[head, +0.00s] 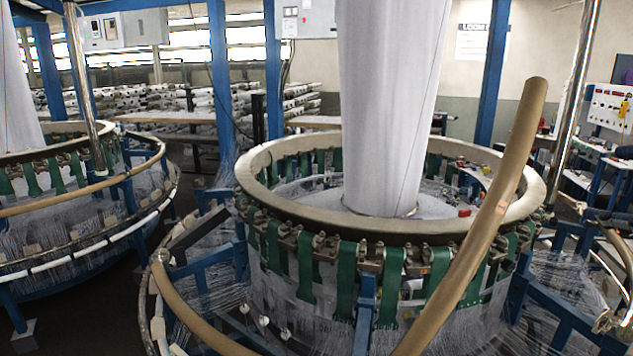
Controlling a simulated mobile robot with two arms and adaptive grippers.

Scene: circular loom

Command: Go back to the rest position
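Neither of my grippers shows in the head view, so their state is hidden. A circular loom (398,238) stands in front of me, its metal top ring ringed with green straps. A white woven fabric tube (388,100) rises from its middle. A tan curved bar (490,215) slants up across the loom's right front, its upper end free in the air. Another tan bar (190,318) curves low along the loom's left front.
A second circular loom (75,215) stands at the left. Blue posts (221,80) and a chrome pole (577,90) stand around the looms. Racks of rolls (170,98) fill the back, and a control panel (608,108) is at the right. Dark floor shows between the looms.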

